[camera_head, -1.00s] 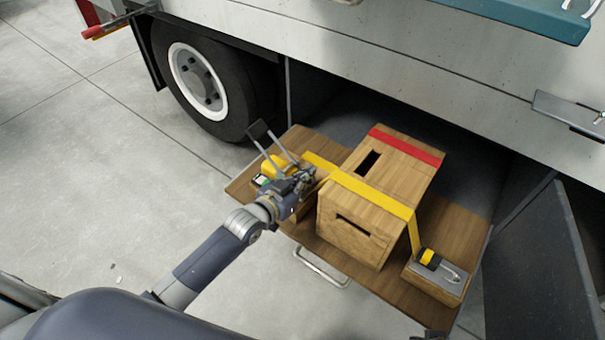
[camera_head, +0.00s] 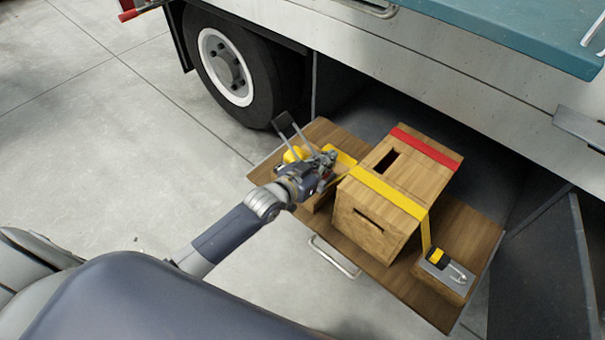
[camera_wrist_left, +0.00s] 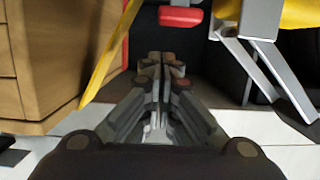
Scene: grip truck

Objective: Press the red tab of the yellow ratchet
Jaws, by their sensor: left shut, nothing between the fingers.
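The yellow ratchet (camera_head: 294,154) sits on the left end of the wooden platform, with its grey lever raised. My left arm partly hides it in the head view. In the left wrist view its yellow body (camera_wrist_left: 300,14) and grey lever arms are at the upper right. The red tab (camera_wrist_left: 180,16) shows at the top centre of that view. My left gripper (camera_head: 327,163) is shut and empty beside the ratchet. In the wrist view its fingertips (camera_wrist_left: 163,62) lie just below the red tab in the picture, apparently apart from it. My right gripper is not in view.
A wooden box (camera_head: 375,228) with a yellow strap (camera_head: 385,190) and a red band stands right of my gripper, very close. A second ratchet (camera_head: 439,259) is at the platform's right. The truck wheel (camera_head: 230,70) and truck side are behind. Floor at left is clear.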

